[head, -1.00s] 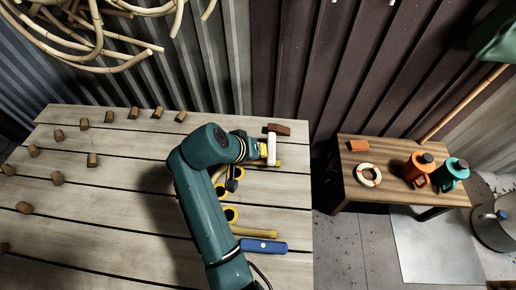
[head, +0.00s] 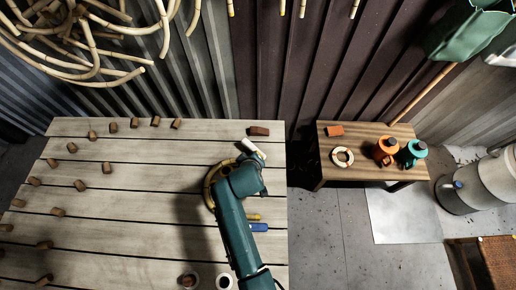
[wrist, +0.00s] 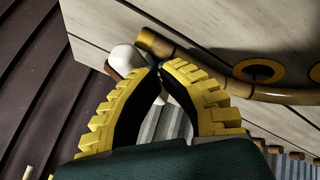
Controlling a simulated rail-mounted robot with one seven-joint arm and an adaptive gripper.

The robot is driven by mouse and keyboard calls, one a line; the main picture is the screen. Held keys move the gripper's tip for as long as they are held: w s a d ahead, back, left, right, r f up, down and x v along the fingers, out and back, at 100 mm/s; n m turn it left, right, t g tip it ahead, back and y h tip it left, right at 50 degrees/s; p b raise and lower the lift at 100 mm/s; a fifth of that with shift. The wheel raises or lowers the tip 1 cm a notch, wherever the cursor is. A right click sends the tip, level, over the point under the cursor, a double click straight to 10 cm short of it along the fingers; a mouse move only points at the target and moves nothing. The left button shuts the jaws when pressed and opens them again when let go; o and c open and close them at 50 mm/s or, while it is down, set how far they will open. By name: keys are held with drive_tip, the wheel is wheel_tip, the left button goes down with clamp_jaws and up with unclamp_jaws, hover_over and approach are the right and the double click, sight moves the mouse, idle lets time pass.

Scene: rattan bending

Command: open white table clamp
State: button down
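The white clamp (head: 252,147) lies near the far right corner of the slatted table (head: 150,150), slanted down to the right. In the wrist view its rounded white end (wrist: 124,59) shows just left of my fingertips. My gripper (wrist: 159,67) has yellow ridged fingers with dark inner pads; the tips are nearly together, beside the white clamp. A small white patch shows in the gap between the fingers; I cannot tell whether they hold it. In the head view my arm hides the gripper.
A rattan pole (wrist: 245,90) and a yellow ring (wrist: 258,70) lie close to my fingers. A blue clamp (head: 258,227) is on the table's right side, a brown block (head: 259,131) beyond the white clamp. Several wooden pegs stand at left. A side table (head: 372,153) stands right.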

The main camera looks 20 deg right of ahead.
drive_tip(key=shift+s+d+r+n+y+p, duration=0.15)
drive_tip(key=shift+d+n+y+p, duration=0.15)
drive_tip(key=shift+n+p, duration=0.25)
drive_tip(key=shift+s+d+r+n+y+p, duration=0.1)
drive_tip(key=shift+d+n+y+p, duration=0.2)
drive_tip(key=shift+n+p, duration=0.25)
drive_tip(key=shift+d+f+p, duration=0.25)
drive_tip(key=shift+d+p, duration=0.3)
drive_tip(key=shift+d, duration=0.2)
drive_tip(key=shift+w+d, duration=0.1)
drive_tip(key=shift+d, duration=0.1)
drive_tip(key=s+p, duration=0.1)
drive_tip(key=s+a+r+p, duration=0.1)
drive_tip(key=s+p, duration=0.2)
drive_tip(key=p, duration=0.1)
drive_tip(key=shift+s+a+r, duration=0.2)
drive_tip(key=s+d+r+p, duration=0.1)
drive_tip(key=s+r, duration=0.4)
drive_tip(key=r, duration=0.1)
drive_tip(key=shift+d+r+p, duration=0.3)
drive_tip(key=shift+d, duration=0.05)
